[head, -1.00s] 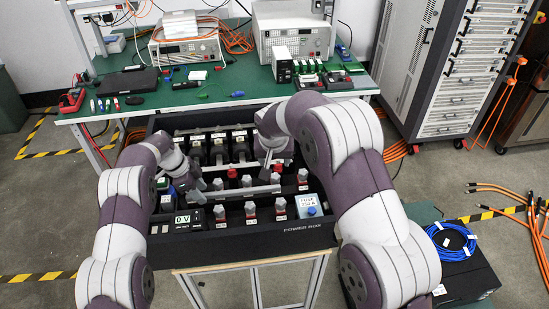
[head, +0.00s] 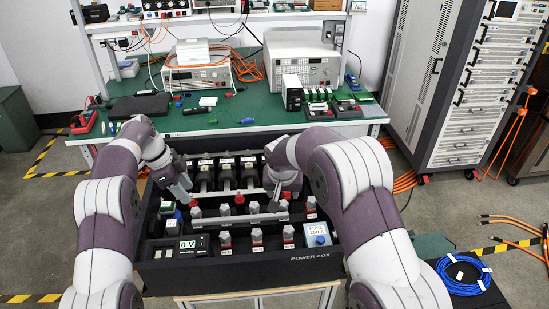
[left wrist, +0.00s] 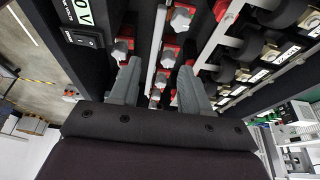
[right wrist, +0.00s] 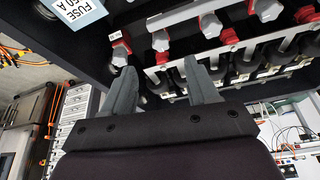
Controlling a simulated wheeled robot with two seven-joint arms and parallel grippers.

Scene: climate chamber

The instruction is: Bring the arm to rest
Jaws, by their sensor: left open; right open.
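The black power box (head: 310,257) stands in front of me, with rows of grey-capped connectors on red bases (head: 257,237), a grey bar (head: 240,220), a 0 V display (head: 187,244) and a fuse block (head: 317,241). My left gripper (head: 183,197) hangs over the box's left part, open and empty. In the left wrist view its spread fingers (left wrist: 159,70) point at the connectors. My right gripper (head: 274,194) is over the box's right middle, also open; its fingers (right wrist: 160,70) show nothing between them in the right wrist view. Contact with the box cannot be told.
A green workbench (head: 215,118) with instruments and small tools stands behind the box. A grey equipment rack (head: 450,90) is at the back right. A coiled blue cable (head: 463,276) lies at the lower right, with orange cables (head: 510,230) on the floor.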

